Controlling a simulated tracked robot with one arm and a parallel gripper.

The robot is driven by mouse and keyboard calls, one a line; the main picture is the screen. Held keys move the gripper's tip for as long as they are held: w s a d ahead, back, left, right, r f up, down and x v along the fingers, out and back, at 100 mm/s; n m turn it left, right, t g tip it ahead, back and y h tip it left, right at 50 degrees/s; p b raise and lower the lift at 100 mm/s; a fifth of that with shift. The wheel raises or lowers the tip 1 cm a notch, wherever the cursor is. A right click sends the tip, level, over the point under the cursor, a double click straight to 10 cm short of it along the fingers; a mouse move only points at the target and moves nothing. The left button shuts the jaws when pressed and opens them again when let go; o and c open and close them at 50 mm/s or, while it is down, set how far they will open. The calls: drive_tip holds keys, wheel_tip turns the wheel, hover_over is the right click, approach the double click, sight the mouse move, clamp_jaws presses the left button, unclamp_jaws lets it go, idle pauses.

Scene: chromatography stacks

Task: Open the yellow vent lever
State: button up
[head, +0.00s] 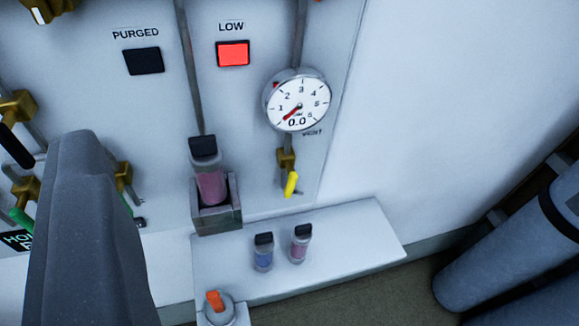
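The yellow vent lever (291,184) hangs from a brass valve (286,160) on the panel, below a round gauge (297,103) reading 0.0. The lever points down, slightly tilted. The word under the gauge is partly readable as "VENT". My gripper (85,150) shows as a large grey shape at lower left, well left of the lever and apart from it. Its separate fingers cannot be made out, and I see nothing held.
A vial (210,185) with pink contents sits in a bracket left of the lever. Two small vials (264,252) (300,245) stand on the white shelf (365,235). An orange-topped item (217,305) is in front. A red LOW indicator (233,54) is lit.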

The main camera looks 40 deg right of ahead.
drive_tip(key=w+d+f+m+h+b, duration=0.1)
drive_tip(key=w+d+f, duration=0.1)
drive_tip(key=d+f, duration=0.35)
drive_tip(key=w+d+f+m+h+b, duration=0.1)
drive_tip(key=w+d+f+b, duration=0.15)
drive_tip(key=f, duration=0.65)
drive_tip(key=m+h+b, duration=0.2)
drive_tip(key=h, duration=0.1)
approach(290, 194)
drive_tip(key=shift+t, duration=0.4)
drive_tip(key=b+x, duration=0.1)
drive_tip(key=x, duration=0.3)
drive_tip(key=b+x, duration=0.1)
drive_tip(key=x, duration=0.3)
drive_tip(key=b+x, duration=0.1)
drive_tip(key=x, duration=0.3)
drive_tip(key=shift+w+d+f+b, duration=0.1)
drive_tip(key=shift+w+f+b, duration=0.1)
drive_tip(key=shift+f+b, duration=0.15)
clamp_jaws()
